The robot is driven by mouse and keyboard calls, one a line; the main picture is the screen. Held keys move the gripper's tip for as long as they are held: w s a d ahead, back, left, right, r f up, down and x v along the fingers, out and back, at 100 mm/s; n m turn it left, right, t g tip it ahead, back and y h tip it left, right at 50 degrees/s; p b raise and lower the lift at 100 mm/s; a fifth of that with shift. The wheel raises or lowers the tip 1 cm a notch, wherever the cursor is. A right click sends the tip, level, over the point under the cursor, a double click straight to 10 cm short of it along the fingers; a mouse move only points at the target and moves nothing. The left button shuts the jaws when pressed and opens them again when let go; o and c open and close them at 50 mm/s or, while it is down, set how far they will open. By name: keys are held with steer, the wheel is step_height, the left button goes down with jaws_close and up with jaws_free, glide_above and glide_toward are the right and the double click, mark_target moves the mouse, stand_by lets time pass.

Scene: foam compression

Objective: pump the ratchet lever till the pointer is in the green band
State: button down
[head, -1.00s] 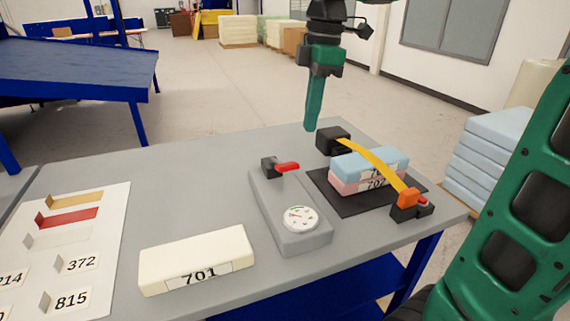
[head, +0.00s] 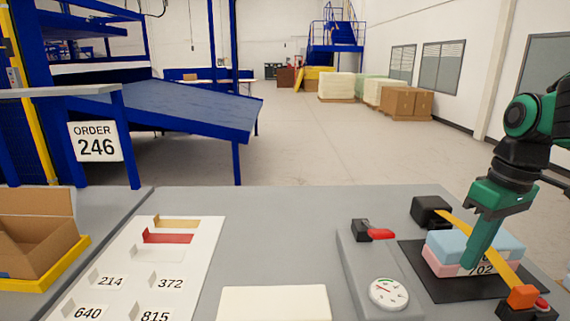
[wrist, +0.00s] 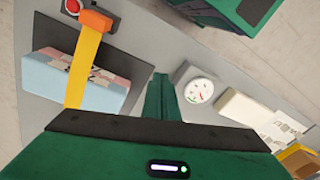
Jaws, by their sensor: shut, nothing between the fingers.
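The red lever (head: 381,234) sits on a black mount at the far end of a grey housing (head: 352,262). The round dial (head: 389,293) is at the near end; the dial also shows in the wrist view (wrist: 200,91). Its pointer is too small to read against the green marks. A yellow strap (head: 480,240) runs from a black box over the blue and pink foam (head: 449,258) to an orange buckle (head: 523,297). My gripper (head: 470,264) is shut and empty, right of the lever and in front of the foam in the head view. In the wrist view my fingers (wrist: 161,78) show between strap and dial; the lever is hidden.
A cream foam block (head: 274,303) lies left of the housing. A red button (head: 542,304) is beside the buckle.

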steer(key=s+d+f+m, duration=0.2)
steer(key=s+f+m, duration=0.3)
steer(key=s, duration=0.1)
steer(key=s+d+f+m+h, duration=0.1)
steer(key=s+d+f+m, duration=0.2)
steer(key=s, duration=0.4)
steer(key=shift+d+f+m, duration=0.25)
steer(key=shift+f+m, duration=0.6)
steer(key=shift+m, duration=0.35)
steer(key=shift+r+g, duration=0.1)
steer(key=shift+g, duration=0.2)
